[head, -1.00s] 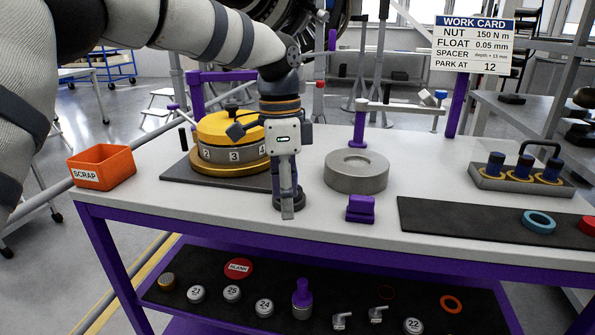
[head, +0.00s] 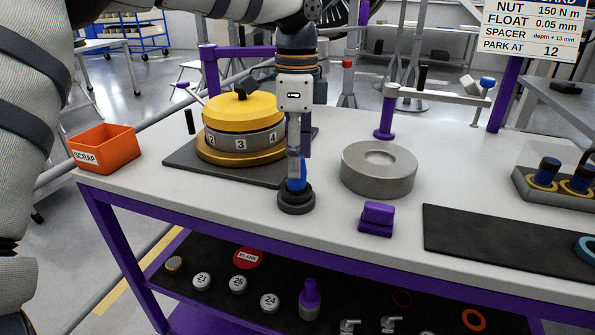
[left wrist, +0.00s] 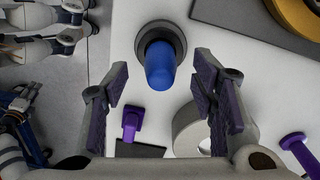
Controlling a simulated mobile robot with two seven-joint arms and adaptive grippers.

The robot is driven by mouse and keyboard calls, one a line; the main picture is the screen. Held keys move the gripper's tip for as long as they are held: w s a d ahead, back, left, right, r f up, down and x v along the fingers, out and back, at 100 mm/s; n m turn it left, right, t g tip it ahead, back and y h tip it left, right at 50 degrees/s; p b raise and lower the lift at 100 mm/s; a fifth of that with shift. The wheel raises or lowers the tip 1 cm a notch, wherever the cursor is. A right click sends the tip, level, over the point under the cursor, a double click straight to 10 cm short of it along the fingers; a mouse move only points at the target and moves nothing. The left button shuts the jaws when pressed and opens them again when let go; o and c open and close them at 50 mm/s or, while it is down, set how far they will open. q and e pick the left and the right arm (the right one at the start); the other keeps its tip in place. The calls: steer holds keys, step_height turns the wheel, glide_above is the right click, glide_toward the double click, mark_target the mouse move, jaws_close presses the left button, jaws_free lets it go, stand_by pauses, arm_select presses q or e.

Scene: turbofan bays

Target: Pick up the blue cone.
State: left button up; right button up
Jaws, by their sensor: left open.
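The blue cone (head: 296,184) stands upright on a dark round base (head: 296,203) near the front edge of the bench. In the head view it is partly hidden by a finger of my left gripper (head: 295,168). In the left wrist view the blue cone (left wrist: 161,68) lies between the two spread fingers of my left gripper (left wrist: 162,72), with a visible gap on each side. My left gripper is open and holds nothing. My right gripper is not in view.
A yellow-topped numbered drum (head: 243,125) stands on a dark mat at left, behind the cone. A grey ring (head: 378,172) and a purple block (head: 377,218) are to its right. An orange scrap bin (head: 104,148) is at far left. Bare bench surrounds the base.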

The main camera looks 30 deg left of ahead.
arm_select(q)
step_height(320, 180, down, 3)
steer(key=shift+f, duration=0.1)
steer(key=c, duration=1)
